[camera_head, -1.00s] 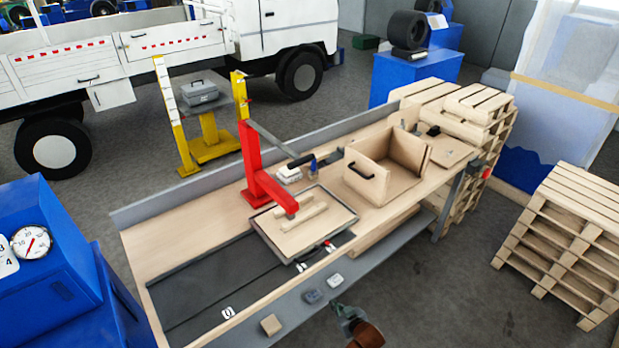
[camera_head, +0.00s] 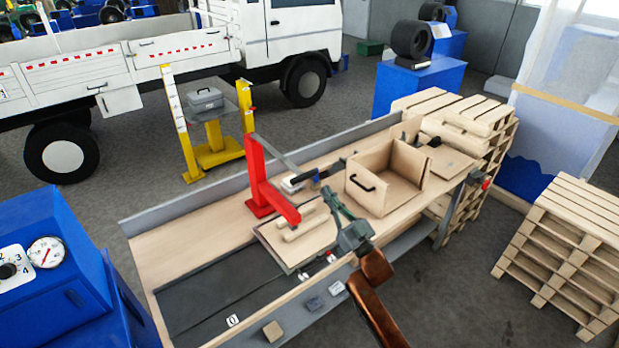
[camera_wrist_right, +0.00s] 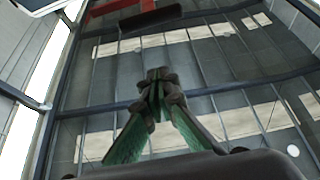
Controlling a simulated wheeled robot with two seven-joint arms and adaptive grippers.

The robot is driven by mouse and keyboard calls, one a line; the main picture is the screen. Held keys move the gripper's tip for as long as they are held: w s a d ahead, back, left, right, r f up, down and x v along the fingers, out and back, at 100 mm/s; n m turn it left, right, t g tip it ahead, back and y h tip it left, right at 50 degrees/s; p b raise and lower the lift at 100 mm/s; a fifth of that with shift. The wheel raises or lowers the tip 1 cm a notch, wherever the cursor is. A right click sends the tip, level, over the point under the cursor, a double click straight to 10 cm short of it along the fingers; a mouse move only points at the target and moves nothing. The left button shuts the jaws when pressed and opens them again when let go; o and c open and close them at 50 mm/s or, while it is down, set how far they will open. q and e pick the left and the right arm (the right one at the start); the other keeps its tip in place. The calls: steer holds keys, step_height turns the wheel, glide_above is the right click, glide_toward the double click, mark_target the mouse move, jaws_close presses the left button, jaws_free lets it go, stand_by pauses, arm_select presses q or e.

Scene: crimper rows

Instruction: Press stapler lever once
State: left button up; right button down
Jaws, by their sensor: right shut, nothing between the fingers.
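A red upright tool (camera_head: 258,175) with a red base arm stands on the bench. I take it for the stapler. Its long grey lever (camera_head: 276,155) slopes down to the right and ends in a black handle (camera_head: 310,177). My right gripper (camera_head: 328,190) is shut and empty, just right of and in front of the handle, with a visible gap in the picture. In the right wrist view, the green fingers (camera_wrist_right: 157,85) meet at their tips. The black handle (camera_wrist_right: 137,19) and a red part (camera_wrist_right: 110,8) show beyond them at the top. My left gripper is not in view.
A wooden tray (camera_head: 313,243) with small blocks lies in front of the tool, partly behind my right gripper. An open wooden box (camera_head: 385,180) stands close on the right. A raised grey edge (camera_head: 195,200) runs along the bench's back. The bench's left end is clear.

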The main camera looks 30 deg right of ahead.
steer(key=shift+r, duration=0.1)
